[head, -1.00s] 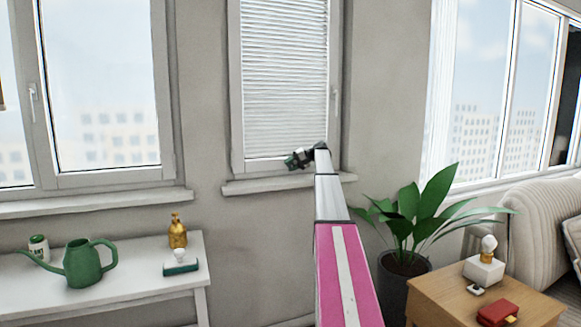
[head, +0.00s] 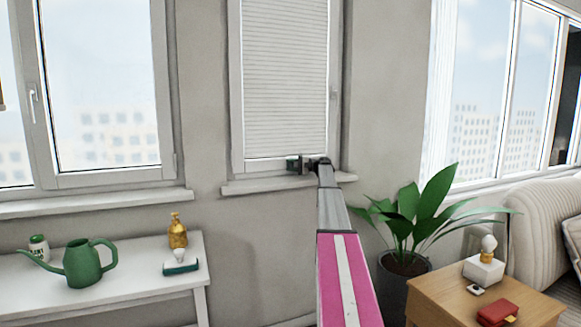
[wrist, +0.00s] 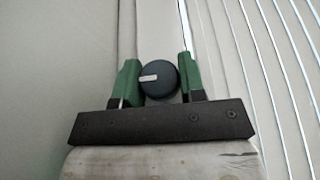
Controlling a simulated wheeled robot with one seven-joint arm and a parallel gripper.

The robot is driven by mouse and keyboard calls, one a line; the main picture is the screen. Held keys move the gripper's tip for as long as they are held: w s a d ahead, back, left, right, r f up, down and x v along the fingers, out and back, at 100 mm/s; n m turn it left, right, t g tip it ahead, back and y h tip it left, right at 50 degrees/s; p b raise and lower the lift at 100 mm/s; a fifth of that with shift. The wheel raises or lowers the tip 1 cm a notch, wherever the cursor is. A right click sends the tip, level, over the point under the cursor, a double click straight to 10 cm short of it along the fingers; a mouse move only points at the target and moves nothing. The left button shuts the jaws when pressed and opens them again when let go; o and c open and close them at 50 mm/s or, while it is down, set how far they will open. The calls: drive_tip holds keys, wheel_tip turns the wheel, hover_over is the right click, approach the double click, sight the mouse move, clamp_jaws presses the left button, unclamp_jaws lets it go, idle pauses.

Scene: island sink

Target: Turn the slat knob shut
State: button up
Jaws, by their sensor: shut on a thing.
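The slat knob (wrist: 160,86) is a round dark disc with a short pale mark pointing left in the wrist view. My gripper (wrist: 158,72) has its green fingers on either side of the knob and is shut on it. In the head view my gripper (head: 294,164) is at the bottom of the narrow window, where it hides the knob. The slatted blind (head: 285,85) covers that window. In the head view its slats look nearly flat, with faint lines. In the wrist view, slats (wrist: 255,70) with thin bright lines between them run along the right.
A windowsill (head: 250,186) juts out just below my gripper. A white table (head: 120,285) with a green watering can (head: 84,266) stands at left. A potted plant (head: 410,225) and a wooden side table (head: 450,290) stand at right.

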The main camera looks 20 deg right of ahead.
idle(0.3)
drive_tip(key=o, duration=0.9)
drive_tip(key=v, duration=1)
drive_tip(key=shift+d, duration=0.1)
drive_tip(key=shift+s+d, duration=0.1)
drive_tip(key=shift+d, duration=0.2)
